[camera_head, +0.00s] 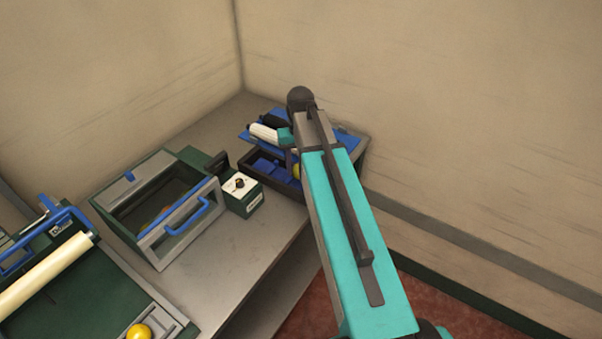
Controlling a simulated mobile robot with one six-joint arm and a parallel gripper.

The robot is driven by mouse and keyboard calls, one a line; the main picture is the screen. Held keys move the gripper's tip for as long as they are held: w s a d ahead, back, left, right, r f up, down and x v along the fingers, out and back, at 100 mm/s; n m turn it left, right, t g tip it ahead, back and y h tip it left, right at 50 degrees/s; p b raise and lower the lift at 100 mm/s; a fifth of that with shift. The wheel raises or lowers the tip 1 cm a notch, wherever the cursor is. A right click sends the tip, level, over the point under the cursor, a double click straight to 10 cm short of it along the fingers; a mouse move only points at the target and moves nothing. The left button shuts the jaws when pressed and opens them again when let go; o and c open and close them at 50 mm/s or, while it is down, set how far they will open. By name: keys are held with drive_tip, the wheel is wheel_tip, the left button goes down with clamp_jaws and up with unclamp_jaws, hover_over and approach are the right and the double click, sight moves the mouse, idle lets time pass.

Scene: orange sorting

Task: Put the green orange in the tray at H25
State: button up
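My teal arm reaches over the unit with blue parts (258,165) in the far corner and covers its right part. A small teal and grey piece left of the arm seems to be the wrist end of my arm; my fingers cannot be made out there. A yellowish round fruit (297,171) shows just beside the arm at this unit, mostly hidden. I cannot make out a clearly green orange. No label reading H25 is legible, so I cannot tell which tray it is.
A green and grey box (137,189) with a blue handle and a dark window stands on the grey bench (218,271). A small green control box (243,195) stands beside it. At lower left, a yellow orange (139,331) lies by a green machine with a cream roller (45,272).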

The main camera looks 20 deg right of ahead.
drive_tip(key=shift+f, duration=0.25)
drive_tip(key=shift+f, duration=0.1)
drive_tip(key=shift+f+p, duration=0.55)
drive_tip(key=shift+f, duration=1.2)
drive_tip(key=shift+f, duration=0.15)
drive_tip(key=o, duration=0.9)
drive_tip(key=shift+d+r+b, duration=0.1)
drive_tip(key=shift+r+b, duration=1.55)
drive_tip(key=shift+r, duration=4.5)
